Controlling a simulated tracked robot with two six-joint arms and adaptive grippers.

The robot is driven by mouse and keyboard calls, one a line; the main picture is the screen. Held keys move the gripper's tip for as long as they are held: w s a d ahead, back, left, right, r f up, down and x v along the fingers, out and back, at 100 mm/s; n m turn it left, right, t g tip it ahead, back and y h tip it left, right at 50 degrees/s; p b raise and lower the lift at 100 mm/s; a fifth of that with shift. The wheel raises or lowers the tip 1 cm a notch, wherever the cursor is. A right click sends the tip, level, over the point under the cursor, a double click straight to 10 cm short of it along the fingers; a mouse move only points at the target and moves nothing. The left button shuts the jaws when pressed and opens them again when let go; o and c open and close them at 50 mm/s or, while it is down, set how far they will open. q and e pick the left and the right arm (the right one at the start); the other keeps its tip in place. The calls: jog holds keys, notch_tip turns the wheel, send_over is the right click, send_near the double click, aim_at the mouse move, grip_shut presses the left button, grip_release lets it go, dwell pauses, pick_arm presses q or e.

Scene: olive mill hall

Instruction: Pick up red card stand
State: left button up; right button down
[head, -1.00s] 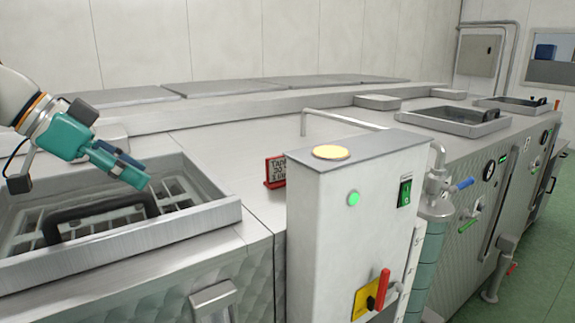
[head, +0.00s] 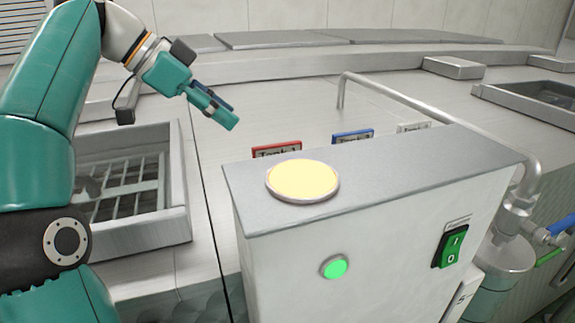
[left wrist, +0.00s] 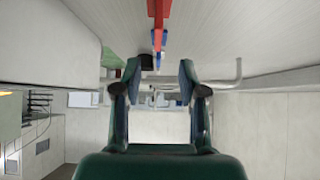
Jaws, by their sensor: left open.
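The red card stand (head: 277,150) stands on the metal worktop, its lower part hidden behind the grey control box. In the left wrist view the red card stand (left wrist: 159,12) shows edge-on at the top middle, cut by the frame edge. My left gripper (head: 224,115) is above the worktop, up and to the left of the red stand, and apart from it. In the left wrist view the left gripper (left wrist: 158,78) has its fingers spread with nothing between them. My right gripper is not in view.
A blue card stand (head: 352,135) and a white one (head: 412,128) stand in a row to the right. The control box (head: 390,185) with a round yellow top button (head: 303,180) and a bent pipe (head: 430,105) stand close by. An open basin (head: 183,190) lies at left.

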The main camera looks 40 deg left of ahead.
aim_at(268, 146)
pick_arm(q)
jog(key=b+x, duration=0.1)
jog(key=x, duration=0.8)
jog(key=shift+b, duration=0.4)
jog(key=shift+w+d+f, duration=0.25)
jog(key=shift+d+f, duration=0.05)
jog(key=shift+f, duration=0.05)
jog(key=shift+w+r+p+x, duration=0.1)
jog(key=shift+p+x, duration=0.1)
jog(key=shift+x, duration=1.15)
jog(key=shift+w+r+p+x, duration=0.1)
jog(key=shift+r+p+x, duration=0.05)
jog(key=shift+x, duration=1.2)
jog(key=shift+d, duration=0.1)
jog(key=shift+c, duration=0.2)
grip_shut()
